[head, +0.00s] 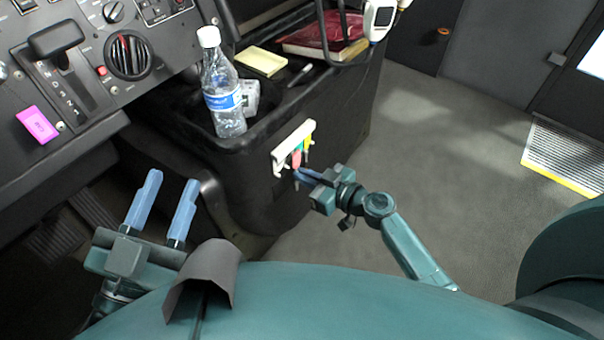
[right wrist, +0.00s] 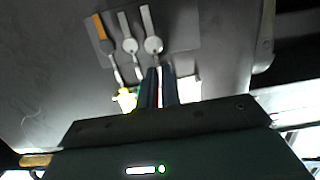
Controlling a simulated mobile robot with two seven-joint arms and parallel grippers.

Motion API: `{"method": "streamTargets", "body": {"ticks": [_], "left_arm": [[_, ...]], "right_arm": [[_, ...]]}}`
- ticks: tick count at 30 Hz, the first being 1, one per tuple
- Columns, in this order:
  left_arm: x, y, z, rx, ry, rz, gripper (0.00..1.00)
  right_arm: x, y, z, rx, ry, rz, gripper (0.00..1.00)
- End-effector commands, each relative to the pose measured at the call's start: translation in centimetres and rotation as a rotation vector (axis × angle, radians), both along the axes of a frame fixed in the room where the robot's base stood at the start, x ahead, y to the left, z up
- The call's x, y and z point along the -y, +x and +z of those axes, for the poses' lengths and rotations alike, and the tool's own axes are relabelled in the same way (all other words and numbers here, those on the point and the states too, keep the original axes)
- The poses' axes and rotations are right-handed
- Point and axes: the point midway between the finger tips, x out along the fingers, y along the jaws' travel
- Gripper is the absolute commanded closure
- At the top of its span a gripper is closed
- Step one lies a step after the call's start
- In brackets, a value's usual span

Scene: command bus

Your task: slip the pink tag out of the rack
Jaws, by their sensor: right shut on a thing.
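The small white rack (head: 281,160) is on the side of the black console. Coloured tags hang at it: a reddish-pink one (head: 296,159), a green one (head: 299,148) and a yellow one (head: 307,143). My right gripper (head: 299,174) is at the rack's lower edge, shut on the pink tag, which its fingers mostly hide. In the right wrist view, the shut fingers (right wrist: 161,72) reach toward a dark plate (right wrist: 185,40) with several grey pieces, and a reddish sliver shows between them. The yellow tag (right wrist: 124,99) is beside them. My left gripper (head: 172,178) is open and empty.
A water bottle (head: 222,90) stands in the console's tray. A yellow pad (head: 261,61), a dark red book (head: 318,35) and a handheld device (head: 378,18) are behind it. A pink note (head: 37,124) is on the dashboard. The floor at the right is clear.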

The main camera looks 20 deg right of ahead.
Motion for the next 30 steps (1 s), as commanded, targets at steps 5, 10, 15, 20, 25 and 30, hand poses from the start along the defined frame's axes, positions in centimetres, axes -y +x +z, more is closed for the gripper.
{"method": "streamTargets", "body": {"ticks": [5, 10, 15, 20, 25, 30], "left_arm": [[0.0, 0.0, -0.1, 0.002, 0.000, -0.001, 0.64], [0.0, 0.0, -0.1, 0.003, 0.001, -0.002, 0.64], [0.1, 0.0, -0.4, -0.003, 0.004, -0.004, 0.64], [0.1, 0.0, -0.7, -0.003, 0.003, -0.003, 0.64], [0.1, 0.0, -1.0, -0.002, 0.002, -0.003, 0.64], [0.1, 0.0, -1.7, -0.005, 0.004, -0.002, 0.64]], "right_arm": [[0.3, -0.4, 0.0, -0.001, -0.001, 0.000, 1.00], [0.3, -0.5, 0.0, 0.000, 0.000, 0.001, 1.00], [0.4, -0.5, 0.0, 0.000, 0.000, 0.000, 1.00], [1.0, -1.3, -0.2, -0.001, -0.001, 0.000, 1.00], [1.8, -2.4, -0.2, -0.001, -0.001, -0.001, 1.00], [2.6, -3.5, -0.2, 0.000, -0.001, 0.001, 1.00]]}}
